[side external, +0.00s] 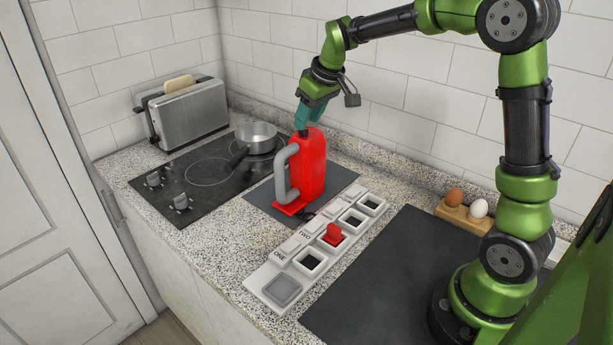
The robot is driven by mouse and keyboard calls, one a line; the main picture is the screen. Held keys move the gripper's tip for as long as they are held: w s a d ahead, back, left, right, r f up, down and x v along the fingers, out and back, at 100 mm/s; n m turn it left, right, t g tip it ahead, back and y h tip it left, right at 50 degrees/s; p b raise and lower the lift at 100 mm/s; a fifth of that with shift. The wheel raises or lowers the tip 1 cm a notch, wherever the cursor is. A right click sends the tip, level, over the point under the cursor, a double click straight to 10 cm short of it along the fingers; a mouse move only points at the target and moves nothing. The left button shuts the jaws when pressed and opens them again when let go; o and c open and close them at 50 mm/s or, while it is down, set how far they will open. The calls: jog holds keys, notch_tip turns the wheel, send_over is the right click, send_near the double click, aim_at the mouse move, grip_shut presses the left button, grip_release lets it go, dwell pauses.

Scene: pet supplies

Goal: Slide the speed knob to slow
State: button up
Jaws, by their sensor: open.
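A red appliance (312,165) with a grey handle (282,170) stands upright on a dark mat (262,211) in the middle of the counter. My gripper (303,129) points down at the top of this red body, with its teal fingers just above or touching it. It is open. A small dark part shows at the fingertips; I cannot tell whether it is the speed knob or a finger pad. The speed knob and its slow mark cannot be made out, and the fingers cover part of the top.
A white labelled tray (267,305) with several compartments lies in front, one holding a red piece (333,234). A stove (205,172) with a pot (256,138) and a toaster (188,112) stand left. Eggs (478,208) sit in a holder at right.

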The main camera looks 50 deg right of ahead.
jog(key=v, duration=1.4)
jog(key=shift+w, duration=0.1)
jog(key=s+a+f+m+t, duration=0.1)
jog(key=s+a+f, duration=0.2)
jog(key=s, duration=0.3)
jog(key=s+a+f+m+y, duration=0.1)
jog(key=s+a+f, duration=0.2)
jog(key=s, duration=0.3)
jog(key=s+a+f+m+t+y, duration=0.1)
jog(key=s+a+f+m, duration=0.1)
jog(key=s+a+f, duration=0.2)
jog(key=shift+s+a+t, duration=0.3)
jog(key=shift+s+a, duration=0.55)
jog(key=shift+s, duration=0.2)
